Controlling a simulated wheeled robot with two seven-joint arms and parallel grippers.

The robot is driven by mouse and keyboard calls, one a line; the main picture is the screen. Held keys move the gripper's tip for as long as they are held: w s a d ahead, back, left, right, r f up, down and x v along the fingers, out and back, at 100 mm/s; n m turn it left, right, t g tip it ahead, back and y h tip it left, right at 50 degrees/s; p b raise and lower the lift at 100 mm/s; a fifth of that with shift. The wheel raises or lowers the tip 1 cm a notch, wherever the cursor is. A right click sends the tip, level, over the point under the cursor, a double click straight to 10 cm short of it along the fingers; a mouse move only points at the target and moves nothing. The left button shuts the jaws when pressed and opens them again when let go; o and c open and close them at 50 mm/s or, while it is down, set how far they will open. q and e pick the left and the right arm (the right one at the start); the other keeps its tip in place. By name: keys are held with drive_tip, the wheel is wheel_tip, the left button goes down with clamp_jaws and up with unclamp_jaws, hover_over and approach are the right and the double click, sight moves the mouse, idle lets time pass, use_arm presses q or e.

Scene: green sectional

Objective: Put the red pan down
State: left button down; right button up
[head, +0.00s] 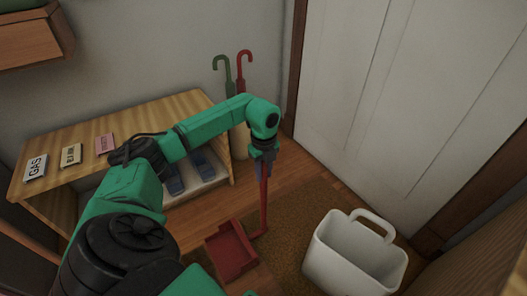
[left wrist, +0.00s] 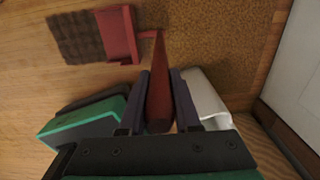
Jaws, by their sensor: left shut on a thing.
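The red pan (head: 230,252) is a dustpan with a long upright red handle (head: 263,205). My left gripper (head: 263,152) is shut on the upper part of this handle, with the pan low down below it. In the left wrist view the handle (left wrist: 159,90) runs between the two fingers (left wrist: 159,105), and the red pan (left wrist: 121,35) shows at the top left, with a dark ribbed area beside it. The pan is at or close to floor level by the brown mat's left edge; I cannot tell whether it touches. My right gripper is out of view.
A white handled bin (head: 350,262) stands right of the pan on the brown mat (head: 290,215). A wooden shelf unit (head: 190,108) with labels and blue shoes stands left. Green and red umbrella handles (head: 243,62) rise behind the arm. A white door (head: 400,90) is at right.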

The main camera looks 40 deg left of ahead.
use_arm(q)
wheel_tip(320, 180, down, 3)
drive_tip(key=shift+r, duration=0.2)
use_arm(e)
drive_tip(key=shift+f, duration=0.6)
use_arm(q)
drive_tip(key=c, duration=0.6)
unclamp_jaws()
